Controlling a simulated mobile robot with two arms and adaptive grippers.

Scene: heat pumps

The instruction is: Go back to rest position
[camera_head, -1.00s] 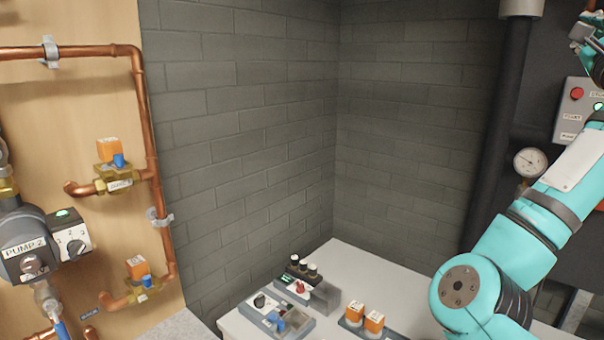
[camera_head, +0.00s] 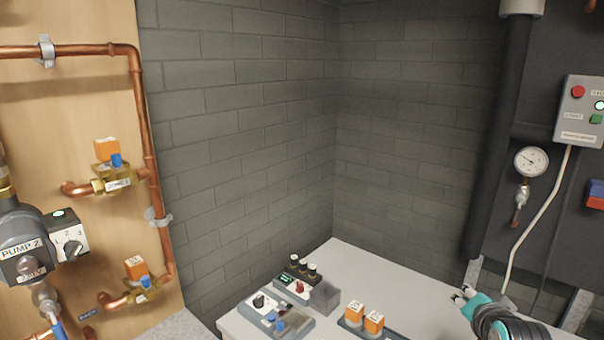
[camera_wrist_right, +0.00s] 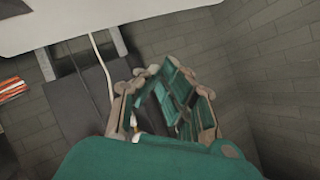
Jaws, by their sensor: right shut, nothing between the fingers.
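My right gripper (camera_head: 465,296), teal with grey fingertips, shows at the lower right of the head view, over the right part of the pale table. It is shut and empty. In the right wrist view its teal fingers (camera_wrist_right: 165,105) are drawn together with nothing between them. The teal right arm runs out of the bottom edge of the head view. My left gripper is outside both views.
The pale table (camera_head: 400,270) carries switch boxes (camera_head: 275,315) and orange-capped valve parts (camera_head: 364,317). A wooden panel with copper pipes and a pump (camera_head: 25,245) stands at left. A control box (camera_head: 582,110) and gauge (camera_head: 531,162) hang at right. The table's back is clear.

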